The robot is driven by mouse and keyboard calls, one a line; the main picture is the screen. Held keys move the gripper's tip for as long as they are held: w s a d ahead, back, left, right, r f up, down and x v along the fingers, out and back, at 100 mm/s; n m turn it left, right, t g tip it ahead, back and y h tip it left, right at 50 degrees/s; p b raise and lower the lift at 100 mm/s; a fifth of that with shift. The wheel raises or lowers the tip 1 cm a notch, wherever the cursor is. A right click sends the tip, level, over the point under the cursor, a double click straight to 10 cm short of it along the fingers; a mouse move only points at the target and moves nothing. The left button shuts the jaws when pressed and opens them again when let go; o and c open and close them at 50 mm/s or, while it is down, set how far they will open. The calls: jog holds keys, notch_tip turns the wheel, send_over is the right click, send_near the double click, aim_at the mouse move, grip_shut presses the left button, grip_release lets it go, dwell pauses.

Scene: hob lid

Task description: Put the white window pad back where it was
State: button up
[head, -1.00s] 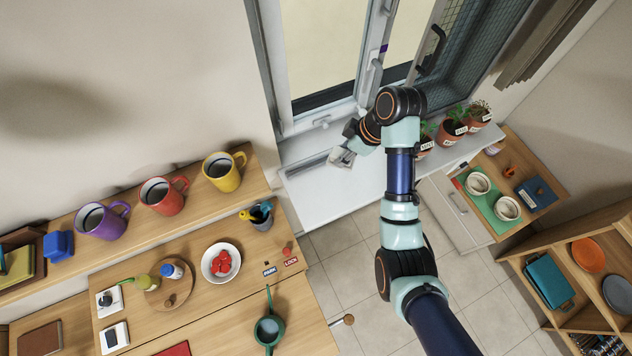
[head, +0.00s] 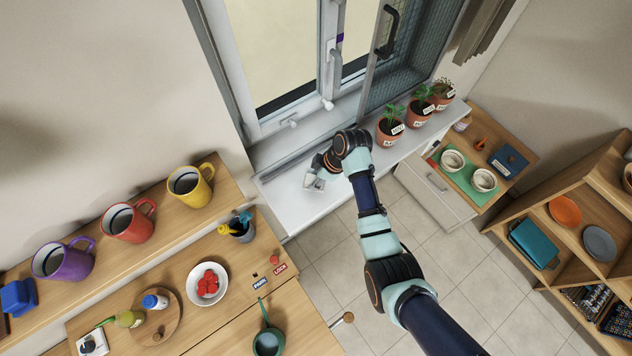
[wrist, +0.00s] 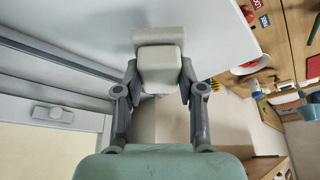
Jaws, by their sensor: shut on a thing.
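The white window pad (wrist: 160,68) is a pale, blocky piece held between the fingers of my gripper (wrist: 160,88) in the wrist view. A wider pale part shows just beyond it. In the head view my gripper (head: 315,181) is low over the white windowsill (head: 285,208), left of the potted plants. The pad is small there and partly hidden by the gripper. I cannot tell whether it touches the sill. The window (head: 280,50) stands behind, with its frame and track along the sill's back edge.
Several potted plants (head: 390,127) stand on the sill to the right. A wooden counter with a cup of tools (head: 240,230), a bowl (head: 207,284) and a green pan (head: 268,342) lies at left front. The sill left of my gripper is clear.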

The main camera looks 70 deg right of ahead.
jog(key=shift+f, duration=1.35)
jog(key=shift+f, duration=0.2)
jog(key=o, duration=1)
jog(key=v, duration=1.2)
jog(key=shift+r+p, duration=0.25)
jog(key=shift+p, duration=0.2)
jog(key=shift+w+a, duration=0.1)
jog(key=shift+w, duration=0.05)
